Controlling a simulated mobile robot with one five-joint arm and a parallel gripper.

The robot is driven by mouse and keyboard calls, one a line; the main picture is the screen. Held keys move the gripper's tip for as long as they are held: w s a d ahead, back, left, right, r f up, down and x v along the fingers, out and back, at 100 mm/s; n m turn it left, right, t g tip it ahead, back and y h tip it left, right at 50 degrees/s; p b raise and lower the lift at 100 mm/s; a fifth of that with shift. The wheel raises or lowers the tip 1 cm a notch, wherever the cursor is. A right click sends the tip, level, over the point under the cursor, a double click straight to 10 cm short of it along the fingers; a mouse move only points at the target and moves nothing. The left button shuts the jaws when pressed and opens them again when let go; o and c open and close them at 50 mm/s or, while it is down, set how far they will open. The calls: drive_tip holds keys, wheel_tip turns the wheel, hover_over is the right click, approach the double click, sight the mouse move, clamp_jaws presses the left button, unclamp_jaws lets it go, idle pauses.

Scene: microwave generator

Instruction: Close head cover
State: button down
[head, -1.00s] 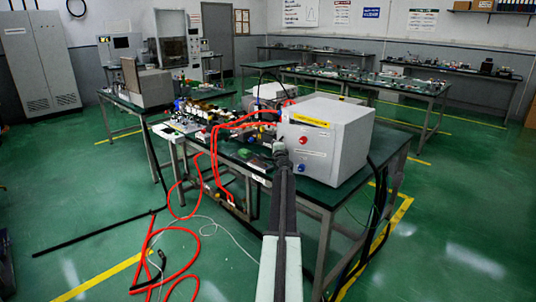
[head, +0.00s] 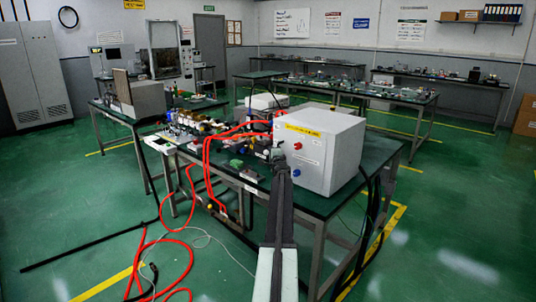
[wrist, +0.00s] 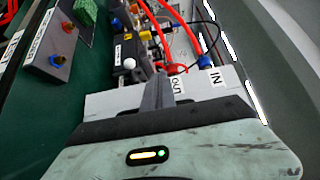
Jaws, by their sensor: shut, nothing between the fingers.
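No part is marked as the head cover, and I cannot tell which part it is. The equipment on the near table includes a large light-grey box (head: 325,160) with a yellow label and red and blue fittings. My gripper (head: 277,158) is at the left side of this box in the head view, above the table. In the wrist view my gripper (wrist: 158,92) is shut and empty. Beyond it is a pale unit (wrist: 218,82) with IN and OUT labels, a red and a blue fitting, and red hoses. The gripper hides part of this unit.
The near green-topped table (head: 385,155) carries crowded small equipment. Red hoses (head: 160,245) hang from it and loop on the floor. A second table at left holds a grey box (head: 142,98) with an upright panel. Green floor (head: 450,215) is free at right.

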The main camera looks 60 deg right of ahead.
drive_tip(key=w+a, duration=0.3)
drive_tip(key=a, duration=1)
drive_tip(key=shift+a, duration=0.3)
drive_tip(key=shift+w, duration=0.15)
